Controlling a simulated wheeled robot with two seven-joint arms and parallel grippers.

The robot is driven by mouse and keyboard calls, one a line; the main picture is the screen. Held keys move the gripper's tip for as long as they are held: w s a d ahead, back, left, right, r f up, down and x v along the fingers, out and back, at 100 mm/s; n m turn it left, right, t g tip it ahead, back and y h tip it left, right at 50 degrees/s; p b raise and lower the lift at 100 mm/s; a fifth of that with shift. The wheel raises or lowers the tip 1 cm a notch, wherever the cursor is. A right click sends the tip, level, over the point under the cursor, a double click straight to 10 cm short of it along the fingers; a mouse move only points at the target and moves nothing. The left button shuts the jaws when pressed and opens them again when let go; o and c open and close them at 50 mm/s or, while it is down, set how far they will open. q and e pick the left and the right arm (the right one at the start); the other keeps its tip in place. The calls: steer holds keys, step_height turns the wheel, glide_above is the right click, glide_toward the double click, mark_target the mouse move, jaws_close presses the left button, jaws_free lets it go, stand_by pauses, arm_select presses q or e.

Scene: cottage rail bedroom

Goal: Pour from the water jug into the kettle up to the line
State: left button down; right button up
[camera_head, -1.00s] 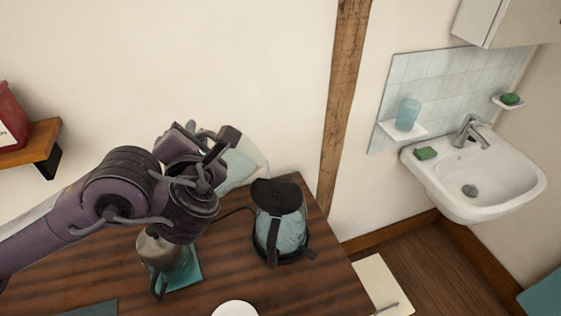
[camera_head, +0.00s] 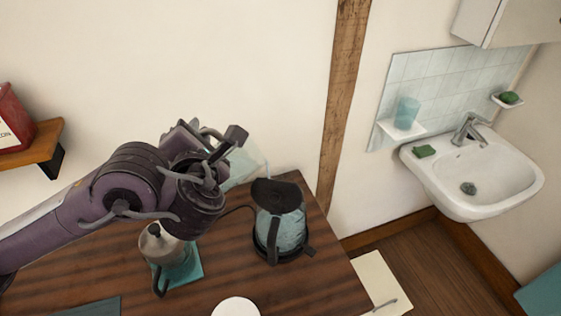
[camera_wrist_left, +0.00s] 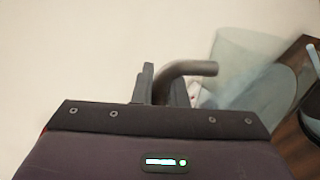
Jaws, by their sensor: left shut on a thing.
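The water jug (camera_head: 247,162) is pale and see-through. My left gripper (camera_head: 222,142) is shut on its dark handle and holds it behind the table's far side, up and left of the kettle. The jug looks tilted to the right; the arm hides part of it. The left wrist view shows the jug (camera_wrist_left: 245,70) and its handle (camera_wrist_left: 192,69) at the fingers. The kettle (camera_head: 283,230) stands on its dark base, with a black lid and handle and a bluish clear body. I cannot make out the line or any stream. My right gripper is not in view.
A metal pot (camera_head: 160,245) stands on a teal mat (camera_head: 190,268) below my left arm. A white round dish (camera_head: 236,307) lies at the table's front. A cord runs left from the kettle. A wooden post (camera_head: 343,90) and a sink (camera_head: 480,180) are to the right.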

arm_select(q)
steer(key=shift+r, duration=0.1)
steer(key=shift+d+r+p, duration=0.1)
steer(key=shift+r+p, duration=0.05)
steer(key=shift+p, duration=0.15)
steer(key=shift+w, duration=0.1)
steer(key=shift+d+r, duration=0.1)
stand_by(0.3)
steer(key=shift+p, duration=0.35)
steer(key=shift+d+r+m, duration=0.1)
steer(key=shift+m, duration=0.2)
steer(key=shift+p, duration=0.35)
steer(key=shift+r, duration=0.1)
